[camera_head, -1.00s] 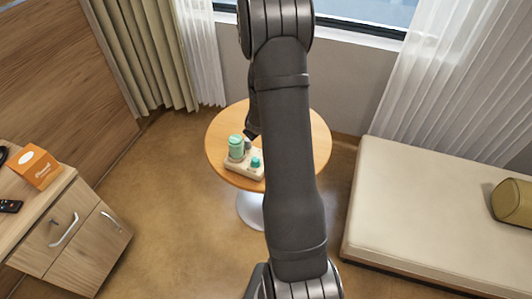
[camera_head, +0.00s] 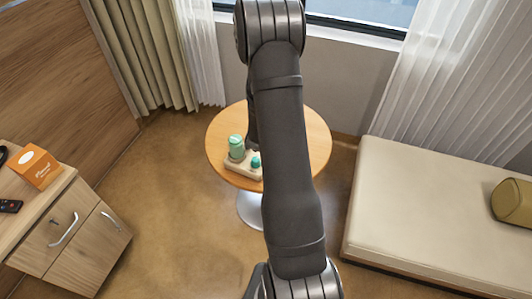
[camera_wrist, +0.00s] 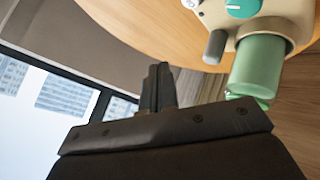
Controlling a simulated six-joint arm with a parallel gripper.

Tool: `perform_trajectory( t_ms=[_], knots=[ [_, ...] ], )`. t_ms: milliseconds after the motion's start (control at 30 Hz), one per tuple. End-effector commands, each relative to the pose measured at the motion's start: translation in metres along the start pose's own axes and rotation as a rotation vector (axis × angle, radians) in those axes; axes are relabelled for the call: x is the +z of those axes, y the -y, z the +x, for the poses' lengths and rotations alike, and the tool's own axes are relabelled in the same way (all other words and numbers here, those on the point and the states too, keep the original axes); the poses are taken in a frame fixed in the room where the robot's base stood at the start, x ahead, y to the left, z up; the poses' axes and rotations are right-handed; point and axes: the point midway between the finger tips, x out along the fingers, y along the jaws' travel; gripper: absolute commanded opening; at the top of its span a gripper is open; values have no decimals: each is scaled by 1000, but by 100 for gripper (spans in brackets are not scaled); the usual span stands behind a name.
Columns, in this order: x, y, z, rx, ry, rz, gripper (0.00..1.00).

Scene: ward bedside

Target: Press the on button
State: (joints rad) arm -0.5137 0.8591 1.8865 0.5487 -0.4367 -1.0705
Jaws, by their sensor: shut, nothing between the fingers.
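A small cream device (camera_head: 236,167) with a green cylinder (camera_head: 236,147) and a teal knob (camera_head: 256,162) stands on the round wooden table. In the wrist view the device (camera_wrist: 284,10) is at the top right, with the green cylinder (camera_wrist: 257,66), the teal knob (camera_wrist: 241,7) and a grey peg (camera_wrist: 215,46). A white round part with dark marking (camera_wrist: 190,3) is cut off at the top edge; I cannot read it surely. My gripper (camera_wrist: 159,70) is shut and empty, its fingertips apart from the device in the picture. In the head view my arm largely hides the gripper.
The round table (camera_head: 222,125) has free surface around the device. A wooden cabinet (camera_head: 80,225) with an orange box (camera_head: 38,167) and a remote (camera_head: 10,206) stands at left. A cream daybed (camera_head: 420,205) with an olive bolster (camera_head: 513,202) is at right; the window is behind.

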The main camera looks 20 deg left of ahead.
Motion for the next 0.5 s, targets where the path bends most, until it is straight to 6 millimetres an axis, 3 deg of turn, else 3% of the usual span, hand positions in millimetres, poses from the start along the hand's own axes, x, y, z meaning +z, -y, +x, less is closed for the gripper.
perform_trajectory(
  t_ms=[500],
  knots=[
    [32,32,44,-1,0,-1,0]
  ],
)
